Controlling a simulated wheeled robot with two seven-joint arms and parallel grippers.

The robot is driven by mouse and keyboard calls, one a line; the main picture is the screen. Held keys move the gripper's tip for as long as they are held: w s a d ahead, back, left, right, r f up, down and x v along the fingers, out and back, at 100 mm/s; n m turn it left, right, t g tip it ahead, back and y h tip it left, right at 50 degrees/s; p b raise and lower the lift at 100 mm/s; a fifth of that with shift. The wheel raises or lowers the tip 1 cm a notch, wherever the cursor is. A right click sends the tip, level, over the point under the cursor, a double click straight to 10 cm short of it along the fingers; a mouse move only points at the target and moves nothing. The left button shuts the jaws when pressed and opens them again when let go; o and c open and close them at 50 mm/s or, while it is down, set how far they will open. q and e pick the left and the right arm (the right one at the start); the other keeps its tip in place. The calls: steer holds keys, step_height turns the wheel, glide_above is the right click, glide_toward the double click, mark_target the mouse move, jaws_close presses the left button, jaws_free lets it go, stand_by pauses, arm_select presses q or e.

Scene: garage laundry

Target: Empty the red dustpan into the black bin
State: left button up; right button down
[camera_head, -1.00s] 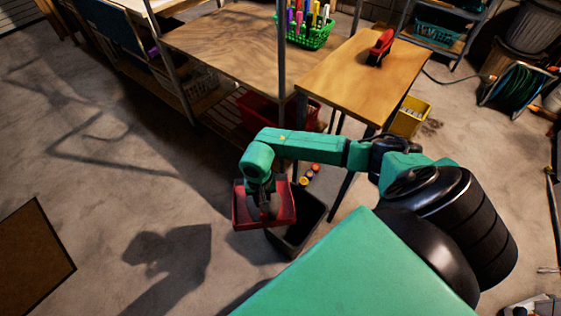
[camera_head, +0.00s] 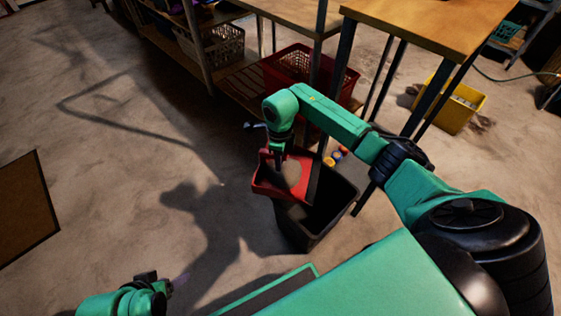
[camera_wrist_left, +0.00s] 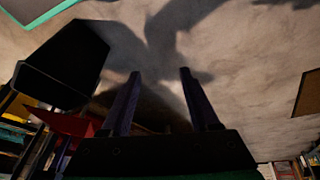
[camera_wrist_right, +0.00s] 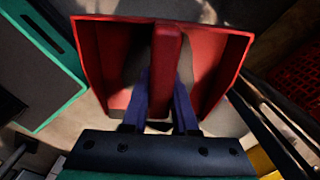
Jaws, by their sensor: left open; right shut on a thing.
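The red dustpan (camera_head: 266,184) is held in my right gripper (camera_head: 279,152), above and at the left rim of the black bin (camera_head: 294,228) in the head view. A grey patch that looks like dust lies in the pan. The right wrist view shows the fingers (camera_wrist_right: 162,85) shut on the dustpan's red handle (camera_wrist_right: 166,50). The bin stands open on the floor; its inside is dark. My left gripper (camera_head: 160,284) is at the bottom left of the head view, open and empty, apart from the bin. The bin also shows in the left wrist view (camera_wrist_left: 62,52).
A wooden table (camera_head: 425,20) and a shelf with a red crate (camera_head: 285,66) stand behind the bin. A yellow bin (camera_head: 455,104) is under the table. Small coloured lids (camera_head: 335,157) lie beside the black bin. The floor at left is clear except for a brown mat (camera_head: 22,205).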

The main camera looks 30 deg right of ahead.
steer(key=shift+f, duration=0.3)
step_height(320, 180, down, 3)
steer(key=b, duration=0.3)
steer(key=shift+f, duration=0.2)
steer(key=shift+d+f, duration=0.1)
steer(key=shift+f, duration=0.05)
steer(key=s+d+r+t+y+p, duration=0.1)
steer(key=r+y+p, duration=0.1)
steer(key=shift+s+d+r+t, duration=0.35)
steer(key=shift+d+t, duration=0.05)
steer(key=s+d+r+t+y, duration=0.1)
steer(key=s+d+t+y+b, duration=0.1)
steer(key=shift+s+d+r+y, duration=0.1)
steer(key=shift+d+r+y, duration=0.05)
steer(key=shift+r+y, duration=0.25)
steer(key=shift+d+r+t+y, duration=0.25)
steer(key=shift+r+t+y, duration=0.05)
steer(key=shift+r+t, duration=0.2)
arm_select(q)
steer(key=w+d+f+t+h, duration=0.1)
steer(key=w+d+f+t, duration=0.1)
steer(key=d+f, duration=0.1)
steer(key=shift+w+d+f+t+h, duration=0.15)
steer(key=shift+w+d+t+h, duration=0.2)
steer(key=shift+d, duration=0.55)
